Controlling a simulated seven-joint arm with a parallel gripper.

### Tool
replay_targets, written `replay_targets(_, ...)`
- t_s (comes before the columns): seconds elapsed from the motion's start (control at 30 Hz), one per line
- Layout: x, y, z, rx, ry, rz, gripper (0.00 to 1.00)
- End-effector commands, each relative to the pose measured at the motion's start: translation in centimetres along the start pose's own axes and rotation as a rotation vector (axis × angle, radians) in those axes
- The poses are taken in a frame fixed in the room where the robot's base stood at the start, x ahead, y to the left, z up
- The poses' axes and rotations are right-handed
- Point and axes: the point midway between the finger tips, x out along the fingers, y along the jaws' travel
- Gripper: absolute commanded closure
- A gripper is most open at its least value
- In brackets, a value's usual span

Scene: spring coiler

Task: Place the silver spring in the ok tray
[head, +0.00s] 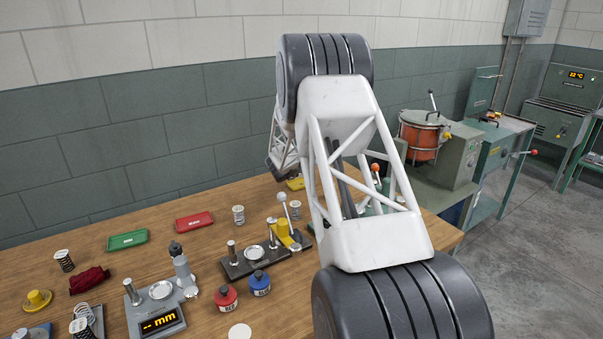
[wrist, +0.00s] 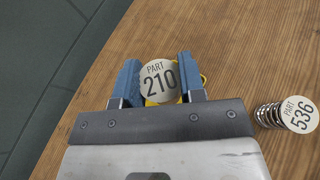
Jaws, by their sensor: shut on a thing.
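In the wrist view my gripper (wrist: 160,82) has its blue fingers closed on a part with a round tag reading "PART 210" (wrist: 160,79). The tag hides the part's body, so I cannot tell if it is a spring; some yellow shows around it. A silver spring tagged "PART 536" (wrist: 268,115) is to the right, apart from the fingers. In the head view, silver coils stand at the back of the bench (head: 239,215) and right of it (head: 295,209). A green tray (head: 127,240) lies at the left back, its label too small to read. My fingers are hidden there.
A red tray (head: 194,221) lies right of the green one. A yellow flat thing (head: 295,184) is partly hidden behind my arm. A gauge with a display (head: 160,322), a lever fixture (head: 255,262), red and blue bottles (head: 226,298) and a dark red cloth (head: 89,280) occupy the front.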

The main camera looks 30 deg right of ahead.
Motion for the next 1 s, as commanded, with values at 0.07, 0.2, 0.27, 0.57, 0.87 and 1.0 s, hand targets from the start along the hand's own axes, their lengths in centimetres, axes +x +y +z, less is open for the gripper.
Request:
replay_targets(0.07,0.3,0.0,-0.7,-0.002,0.001,0.0,0.88)
replay_targets(0.2,0.8,0.0,-2.1,-0.002,0.002,-0.001,0.88)
replay_targets(0.27,1.1,0.0,-2.6,-0.002,0.001,-0.001,0.88)
replay_targets(0.57,1.3,0.0,-3.3,0.0,0.0,0.0,0.88)
replay_targets(0.87,1.5,0.0,-3.6,0.0,0.001,0.0,0.6)
replay_targets(1.0,1.4,0.0,-3.6,0.0,0.001,0.0,0.39)
